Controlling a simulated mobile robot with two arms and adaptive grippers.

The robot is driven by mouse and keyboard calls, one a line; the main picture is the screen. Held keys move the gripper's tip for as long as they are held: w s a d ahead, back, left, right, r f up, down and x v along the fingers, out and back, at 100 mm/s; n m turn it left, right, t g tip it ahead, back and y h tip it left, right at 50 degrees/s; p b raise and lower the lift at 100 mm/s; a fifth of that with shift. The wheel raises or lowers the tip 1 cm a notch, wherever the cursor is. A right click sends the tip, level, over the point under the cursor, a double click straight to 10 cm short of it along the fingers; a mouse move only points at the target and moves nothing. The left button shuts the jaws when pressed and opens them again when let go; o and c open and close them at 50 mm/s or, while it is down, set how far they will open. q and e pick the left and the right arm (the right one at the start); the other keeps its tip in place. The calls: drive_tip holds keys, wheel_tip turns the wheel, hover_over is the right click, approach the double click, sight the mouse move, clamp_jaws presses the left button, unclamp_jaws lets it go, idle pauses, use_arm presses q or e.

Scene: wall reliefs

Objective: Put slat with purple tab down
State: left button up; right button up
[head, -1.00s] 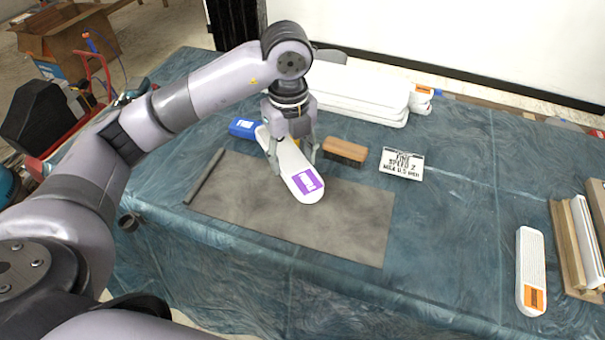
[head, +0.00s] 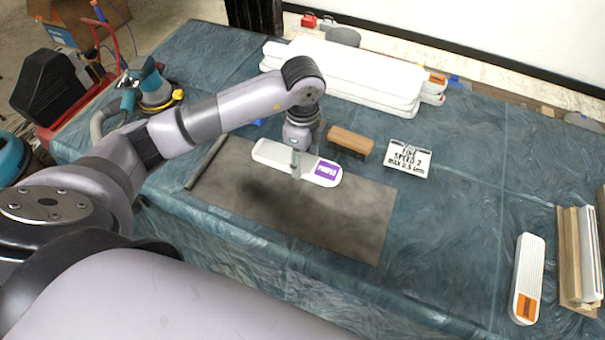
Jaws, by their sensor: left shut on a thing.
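The white slat with the purple tab (head: 270,154) is in the head view, over the far part of the grey mat (head: 310,212). It lies roughly left to right, with its purple tab (head: 327,170) at the right end. My left gripper (head: 296,170) is shut on the slat near its middle. A dark shadow on the mat shows below the slat, so it seems held a little above it. My right gripper is not in view.
White slats (head: 345,75) are stacked at the back. An orange-tabbed slat (head: 527,270) and a wooden rack (head: 570,260) are at the right. The mat's front is clear.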

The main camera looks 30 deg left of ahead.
sight(303, 185)
use_arm(q)
wheel_tip(303, 185, down, 7)
drive_tip(key=shift+r+p, duration=0.1)
drive_tip(key=shift+p, duration=0.25)
drive_tip(key=shift+f, duration=0.45)
drive_tip(key=o, duration=1.3)
drive_tip(key=shift+c, duration=0.2)
wheel_tip(303, 185, up, 12)
drive_tip(key=shift+r+b, duration=0.1)
drive_tip(key=shift+b, duration=0.85)
